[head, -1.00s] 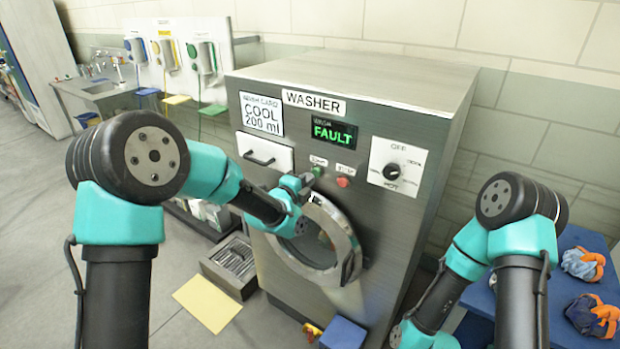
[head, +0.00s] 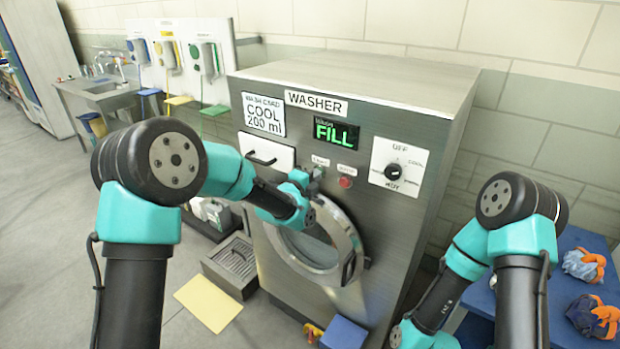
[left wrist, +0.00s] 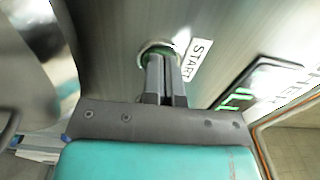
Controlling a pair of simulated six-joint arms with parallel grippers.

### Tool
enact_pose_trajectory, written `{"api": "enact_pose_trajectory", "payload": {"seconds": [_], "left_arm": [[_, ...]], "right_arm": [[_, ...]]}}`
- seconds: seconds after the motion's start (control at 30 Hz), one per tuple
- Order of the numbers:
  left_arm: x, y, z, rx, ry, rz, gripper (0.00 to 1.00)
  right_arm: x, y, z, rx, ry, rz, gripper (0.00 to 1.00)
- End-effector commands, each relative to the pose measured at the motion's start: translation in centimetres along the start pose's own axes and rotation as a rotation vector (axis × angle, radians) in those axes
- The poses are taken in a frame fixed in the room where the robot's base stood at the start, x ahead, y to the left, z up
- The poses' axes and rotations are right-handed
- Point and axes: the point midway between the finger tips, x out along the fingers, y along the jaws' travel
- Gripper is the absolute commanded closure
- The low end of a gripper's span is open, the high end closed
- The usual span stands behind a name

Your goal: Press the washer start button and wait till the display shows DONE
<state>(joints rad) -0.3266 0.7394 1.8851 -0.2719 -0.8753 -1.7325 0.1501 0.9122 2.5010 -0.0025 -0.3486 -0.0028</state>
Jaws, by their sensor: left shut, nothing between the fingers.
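The washer (head: 405,270) stands in the middle of the head view. Its display (head: 336,133) reads FILL in green. My left gripper (head: 316,173) is at the front panel, just below the START label. In the left wrist view its shut, empty fingers (left wrist: 167,62) meet the green start button (left wrist: 158,48), beside the START label (left wrist: 198,58). The fingers hide most of the button. The red stop button (head: 345,182) is to the right of the gripper. My right arm is at the right of the head view; its gripper is not visible.
The round door (head: 345,262) is below the left gripper. A dial (head: 394,172) is at the panel's right and a drawer (head: 266,153) at its left. A blue table (head: 580,240) with tied bundles (head: 593,315) stands at the right.

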Motion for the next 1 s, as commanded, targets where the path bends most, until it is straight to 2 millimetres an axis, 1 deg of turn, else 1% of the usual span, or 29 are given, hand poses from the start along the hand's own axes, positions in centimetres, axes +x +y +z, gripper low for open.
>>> {"api": "enact_pose_trajectory", "payload": {"seconds": [0.03, 0.23, 0.37, 0.47, 0.63, 0.9, 1.0], "left_arm": [[0.5, -0.2, 0.2, 0.001, -0.003, -0.008, 1.00], [0.4, -0.1, 0.1, 0.001, -0.001, -0.006, 1.00], [-0.4, -0.1, -0.1, 0.001, 0.003, -0.005, 1.00], [-1.5, -0.1, -0.5, 0.001, 0.008, -0.003, 1.00], [-4.2, -0.2, -1.1, 0.000, 0.017, -0.002, 1.00], [-9.6, -0.2, -0.8, 0.000, 0.015, -0.003, 1.00], [-11.3, -0.2, -0.8, 0.001, 0.016, -0.003, 1.00]], "right_arm": [[0.0, 0.0, 0.0, 0.000, 0.000, 0.000, 0.57], [0.0, 0.0, 0.0, 0.000, 0.000, 0.000, 0.57], [0.0, 0.0, 0.0, 0.000, 0.000, 0.000, 0.57], [0.0, 0.0, 0.0, 0.000, 0.000, 0.000, 0.57], [0.0, 0.0, 0.0, 0.000, 0.000, 0.000, 0.57], [0.0, 0.0, 0.0, 0.000, 0.000, 0.000, 0.57], [0.0, 0.0, 0.0, 0.000, 0.000, 0.000, 0.57]]}}
